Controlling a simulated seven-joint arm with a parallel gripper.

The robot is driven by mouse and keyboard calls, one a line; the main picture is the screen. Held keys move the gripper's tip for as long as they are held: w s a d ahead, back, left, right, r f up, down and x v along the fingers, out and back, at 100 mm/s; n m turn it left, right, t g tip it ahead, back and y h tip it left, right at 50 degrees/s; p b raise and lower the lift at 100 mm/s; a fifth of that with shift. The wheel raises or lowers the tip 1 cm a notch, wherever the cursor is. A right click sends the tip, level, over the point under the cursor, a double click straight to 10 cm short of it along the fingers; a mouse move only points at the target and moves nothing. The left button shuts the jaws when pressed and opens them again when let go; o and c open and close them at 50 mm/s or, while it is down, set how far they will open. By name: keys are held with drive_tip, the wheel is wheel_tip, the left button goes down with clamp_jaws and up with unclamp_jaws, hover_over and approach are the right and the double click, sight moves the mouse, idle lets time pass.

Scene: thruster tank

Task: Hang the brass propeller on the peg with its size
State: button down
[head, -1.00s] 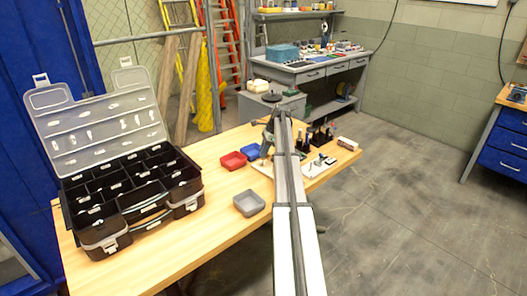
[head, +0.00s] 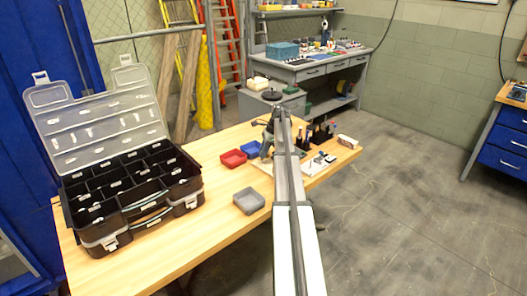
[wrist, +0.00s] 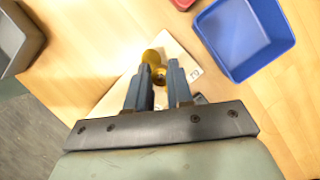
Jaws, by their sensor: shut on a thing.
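In the wrist view, my gripper (wrist: 160,82) has its two blue-grey fingers on either side of a yellow brass piece, the brass propeller (wrist: 153,58). Two rounded brass parts show between and just beyond the fingertips; the rest is hidden by the fingers. The propeller is over a pale board (wrist: 178,50) with small printed labels. I cannot tell its height above the board, and no peg shows clearly. In the head view, my arm covers much of the board (head: 312,166), and the propeller cannot be made out.
A blue tray (wrist: 243,38) is close on the right in the wrist view. In the head view, a red tray (head: 233,159) and a grey tray (head: 249,201) stand left of my arm. An open black toolbox (head: 130,190) fills the table's left. Dark holders with tools stand right of my arm.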

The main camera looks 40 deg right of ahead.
drive_tip(key=shift+f, duration=1.05)
idle(0.9)
drive_tip(key=c, duration=0.9)
unclamp_jaws()
drive_tip(key=shift+d+r, duration=0.1)
drive_tip(key=shift+r, duration=0.05)
drive_tip(key=v, duration=1.1)
drive_tip(key=a+v, duration=0.1)
drive_tip(key=v, duration=0.5)
drive_tip(key=shift+w+r, duration=0.25)
drive_tip(key=shift+r, duration=0.1)
